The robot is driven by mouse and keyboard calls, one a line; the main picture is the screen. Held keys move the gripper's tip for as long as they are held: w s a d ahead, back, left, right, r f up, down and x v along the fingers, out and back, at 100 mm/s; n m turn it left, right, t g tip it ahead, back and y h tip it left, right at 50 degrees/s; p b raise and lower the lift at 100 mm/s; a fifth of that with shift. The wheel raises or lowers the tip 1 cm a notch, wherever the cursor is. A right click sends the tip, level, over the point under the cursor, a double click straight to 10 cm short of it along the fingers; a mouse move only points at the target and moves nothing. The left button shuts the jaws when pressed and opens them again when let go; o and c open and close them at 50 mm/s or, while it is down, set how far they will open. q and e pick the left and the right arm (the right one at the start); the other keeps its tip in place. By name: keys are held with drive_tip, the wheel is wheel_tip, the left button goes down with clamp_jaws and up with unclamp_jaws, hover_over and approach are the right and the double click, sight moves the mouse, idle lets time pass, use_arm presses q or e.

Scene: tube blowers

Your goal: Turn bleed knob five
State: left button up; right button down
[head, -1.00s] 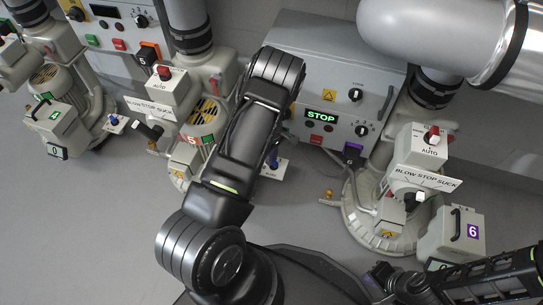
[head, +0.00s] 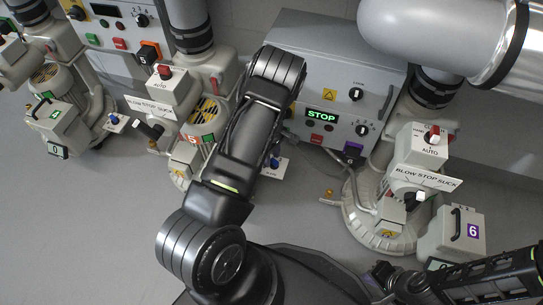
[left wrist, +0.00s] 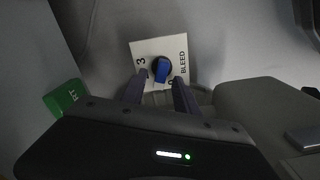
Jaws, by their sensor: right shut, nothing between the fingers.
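A blue bleed knob (left wrist: 162,70) stands on a white plate marked BLEED and 3 in the left wrist view. My left gripper (left wrist: 159,88) is open, with one finger on each side of the knob's near part; I cannot tell whether they touch it. In the head view, a blue knob (head: 274,162) on a white plate shows just right of my left arm, near the unit with the red 5 label (head: 193,139). My left arm hides the left gripper there. My right gripper (head: 381,274) is shut and empty at the lower right, apart from the units.
Another blue knob (head: 113,119) is by unit 4 at the left. A grey control box (head: 335,75) with a green STOP display is behind my left arm. Unit 6 (head: 415,145) stands at the right.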

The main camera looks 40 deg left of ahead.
use_arm(q)
wheel_tip(320, 180, up, 8)
drive_tip(key=p, duration=0.3)
drive_tip(key=shift+f, duration=0.1)
drive_tip(key=shift+s, duration=0.1)
idle(0.5)
